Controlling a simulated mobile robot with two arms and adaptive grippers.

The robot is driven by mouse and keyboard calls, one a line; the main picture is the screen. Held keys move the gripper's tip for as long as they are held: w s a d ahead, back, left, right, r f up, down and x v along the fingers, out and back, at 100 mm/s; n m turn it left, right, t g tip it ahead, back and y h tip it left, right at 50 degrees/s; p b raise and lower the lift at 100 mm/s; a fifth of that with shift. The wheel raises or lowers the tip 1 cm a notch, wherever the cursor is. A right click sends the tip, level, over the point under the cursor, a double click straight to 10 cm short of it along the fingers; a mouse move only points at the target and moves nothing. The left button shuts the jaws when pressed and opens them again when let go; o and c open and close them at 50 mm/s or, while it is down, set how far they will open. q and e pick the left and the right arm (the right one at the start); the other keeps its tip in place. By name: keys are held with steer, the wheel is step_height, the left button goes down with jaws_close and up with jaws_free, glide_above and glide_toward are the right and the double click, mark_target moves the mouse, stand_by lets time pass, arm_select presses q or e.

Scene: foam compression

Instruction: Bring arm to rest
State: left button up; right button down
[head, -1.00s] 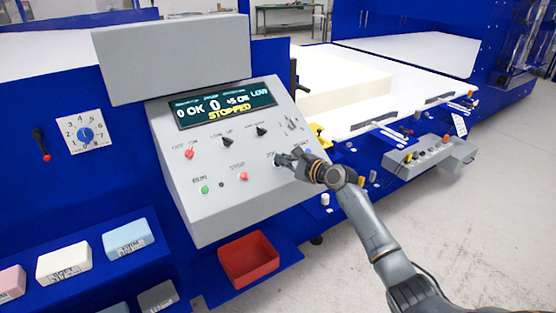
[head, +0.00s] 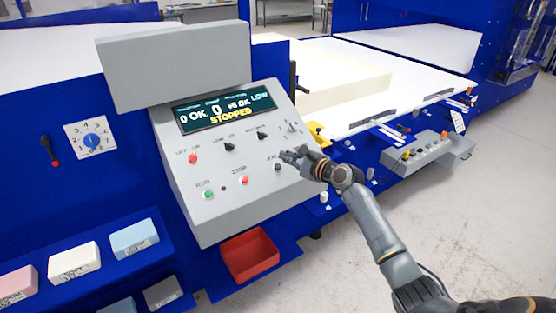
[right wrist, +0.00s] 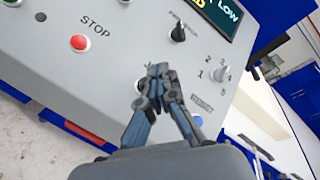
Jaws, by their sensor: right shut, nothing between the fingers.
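My right arm comes in from the lower right of the head view. Its gripper (head: 287,156) is shut and empty, over the right part of the grey control panel (head: 215,205). In the right wrist view the shut fingers (right wrist: 157,72) are in front of the panel face, between the red STOP button (right wrist: 81,43) and a numbered knob (right wrist: 221,74). Whether the fingertips touch the panel cannot be told. The panel display (head: 226,106) reads STOPPED. My left gripper is not in view.
A red bin (head: 249,256) sits below the panel. Foam sample blocks (head: 134,238) lie on a blue shelf at the left. A white bed with a large foam block (head: 345,88) is behind the gripper. Bare floor (head: 470,220) is free at the right.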

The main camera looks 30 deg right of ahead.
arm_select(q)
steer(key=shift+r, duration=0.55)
